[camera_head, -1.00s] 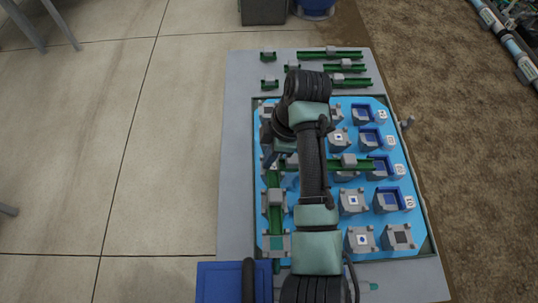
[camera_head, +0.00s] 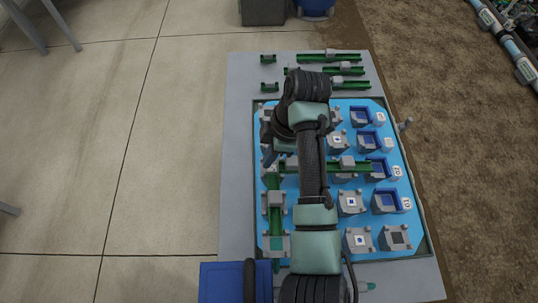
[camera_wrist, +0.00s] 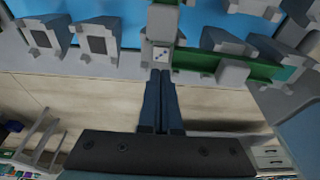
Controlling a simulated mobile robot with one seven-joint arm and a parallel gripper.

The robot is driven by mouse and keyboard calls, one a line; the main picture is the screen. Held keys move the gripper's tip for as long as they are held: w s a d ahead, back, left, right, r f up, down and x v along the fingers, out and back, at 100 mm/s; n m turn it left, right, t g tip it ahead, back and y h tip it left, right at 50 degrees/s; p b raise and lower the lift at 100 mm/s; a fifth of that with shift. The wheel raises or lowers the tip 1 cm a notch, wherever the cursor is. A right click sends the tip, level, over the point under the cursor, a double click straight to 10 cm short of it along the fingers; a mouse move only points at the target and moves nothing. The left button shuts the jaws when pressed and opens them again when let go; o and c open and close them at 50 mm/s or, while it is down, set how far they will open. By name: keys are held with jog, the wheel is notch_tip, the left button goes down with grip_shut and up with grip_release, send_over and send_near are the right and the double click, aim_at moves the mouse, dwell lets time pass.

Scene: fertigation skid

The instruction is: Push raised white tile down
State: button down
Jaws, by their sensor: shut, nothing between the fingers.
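A small white tile (camera_wrist: 161,54) with dark blue marks shows in the wrist view, set at the end of a grey block (camera_wrist: 163,22). My gripper (camera_wrist: 160,72) is shut and empty. Its two dark fingers lie together, with the tips just below the tile in the picture; I cannot tell whether they touch it. How far the tile stands up is unclear. In the head view my gripper (camera_head: 267,156) is at the left side of the blue board (camera_head: 332,222), partly hidden by my arm. I cannot make out the tile there.
Green rails with grey blocks lie on the board; one rail (camera_wrist: 218,64) runs right of the tile. Grey sockets and blue holders (camera_head: 384,201) fill the board's right side. More rails (camera_head: 343,86) lie at the far end. A blue box (camera_head: 228,282) stands at the near left.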

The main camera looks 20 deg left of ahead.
notch_tip(320, 180, up, 6)
jog(key=p, duration=0.4)
jog(key=shift+f+p, duration=0.15)
jog(key=shift+p, duration=0.15)
